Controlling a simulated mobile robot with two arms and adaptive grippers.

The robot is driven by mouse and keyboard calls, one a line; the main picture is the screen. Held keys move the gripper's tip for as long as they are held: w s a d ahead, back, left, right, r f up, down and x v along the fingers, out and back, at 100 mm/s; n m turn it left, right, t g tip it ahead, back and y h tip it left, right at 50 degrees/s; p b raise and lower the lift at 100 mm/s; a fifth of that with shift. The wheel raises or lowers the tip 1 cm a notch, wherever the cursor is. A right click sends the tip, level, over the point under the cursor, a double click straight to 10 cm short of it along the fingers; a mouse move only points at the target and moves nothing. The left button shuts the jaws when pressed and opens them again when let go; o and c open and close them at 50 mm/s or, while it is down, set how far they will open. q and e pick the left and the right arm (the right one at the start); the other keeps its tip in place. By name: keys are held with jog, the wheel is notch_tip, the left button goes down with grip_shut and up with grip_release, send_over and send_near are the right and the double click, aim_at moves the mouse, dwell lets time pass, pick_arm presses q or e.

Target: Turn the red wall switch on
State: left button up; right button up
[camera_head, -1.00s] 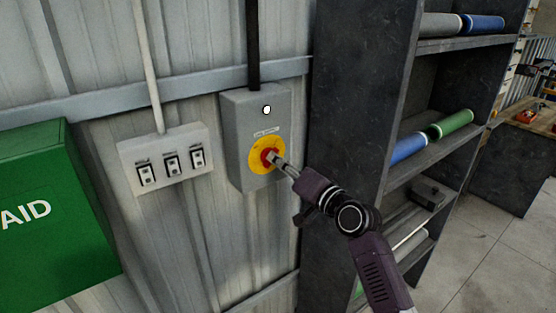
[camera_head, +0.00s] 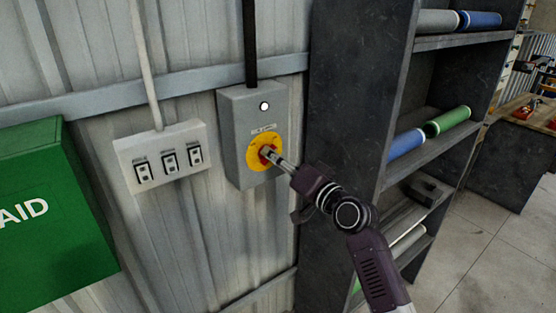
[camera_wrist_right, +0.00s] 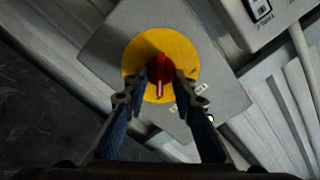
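The red switch (camera_wrist_right: 160,72) is a round knob with a raised bar, on a yellow disc (camera_wrist_right: 133,58) fixed to a grey box (camera_head: 238,128) on the wall. In the head view the red knob is mostly hidden behind my right gripper (camera_head: 268,153). In the right wrist view my right gripper (camera_wrist_right: 160,80) has its two fingers apart, one on each side of the red knob. A gap shows between the fingertips and the raised bar; I cannot tell if they touch the knob's edge. My left gripper is in neither view.
A panel with three small switches (camera_head: 164,142) is on the wall left of the grey box. A green first-aid box (camera_head: 55,230) is farther left. A dark shelf unit (camera_head: 345,90) with several rolls stands close on the right, beside my right arm.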

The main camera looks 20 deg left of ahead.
jog(key=shift+d, duration=0.1)
jog(key=v, duration=1.2)
